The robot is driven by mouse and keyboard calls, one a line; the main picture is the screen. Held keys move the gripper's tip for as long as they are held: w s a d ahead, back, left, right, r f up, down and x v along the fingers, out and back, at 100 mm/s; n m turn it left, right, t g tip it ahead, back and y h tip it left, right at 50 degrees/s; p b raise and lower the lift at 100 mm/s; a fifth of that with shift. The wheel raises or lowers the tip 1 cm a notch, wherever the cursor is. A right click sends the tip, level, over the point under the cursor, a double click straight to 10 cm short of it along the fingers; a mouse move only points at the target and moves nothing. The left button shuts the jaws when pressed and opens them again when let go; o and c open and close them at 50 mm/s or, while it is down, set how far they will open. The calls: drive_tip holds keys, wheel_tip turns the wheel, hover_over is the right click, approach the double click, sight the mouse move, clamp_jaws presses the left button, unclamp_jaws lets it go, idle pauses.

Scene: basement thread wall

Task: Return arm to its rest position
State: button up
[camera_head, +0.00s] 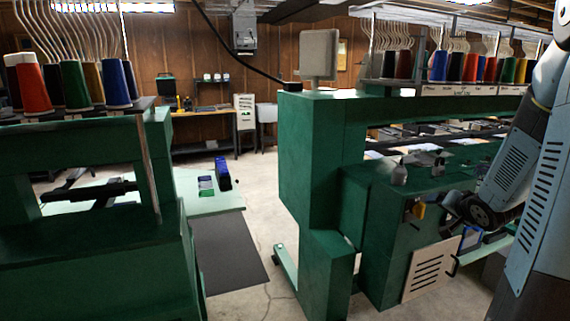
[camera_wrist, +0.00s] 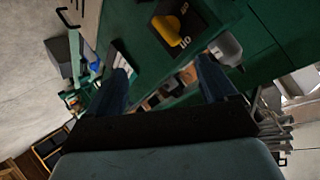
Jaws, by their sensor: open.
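My arm (camera_head: 538,170) comes in along the right edge of the head view, bent, with its dark lower end (camera_head: 475,212) close to the front of the right green machine (camera_head: 330,150). The fingertips cannot be made out in the head view. In the wrist view my gripper (camera_wrist: 168,76) has its two dark fingers spread apart, with nothing between them.
A grey bottle-like object (camera_head: 398,174) stands on the right machine's ledge. Thread cones (camera_head: 470,68) line its top. A slotted white panel (camera_head: 431,270) leans below. The left green machine (camera_head: 95,250) carries more cones. Concrete floor (camera_head: 262,215) lies open between the machines.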

drive_tip(key=s+a+r+n+g+h, duration=0.2)
drive_tip(key=s+a+r, duration=0.1)
drive_tip(key=a+r, duration=0.25)
drive_tip(key=s+a+r+n+g+y, duration=0.1)
drive_tip(key=s+a+r+n+g, duration=0.1)
drive_tip(key=s+a, duration=0.6)
drive_tip(key=s+a+r+n+g+y, duration=0.2)
drive_tip(key=s+a+r+n, duration=0.2)
drive_tip(key=s, duration=1.1)
drive_tip(key=a+r, duration=0.2)
drive_tip(key=a, duration=0.2)
drive_tip(key=shift+a, duration=0.25)
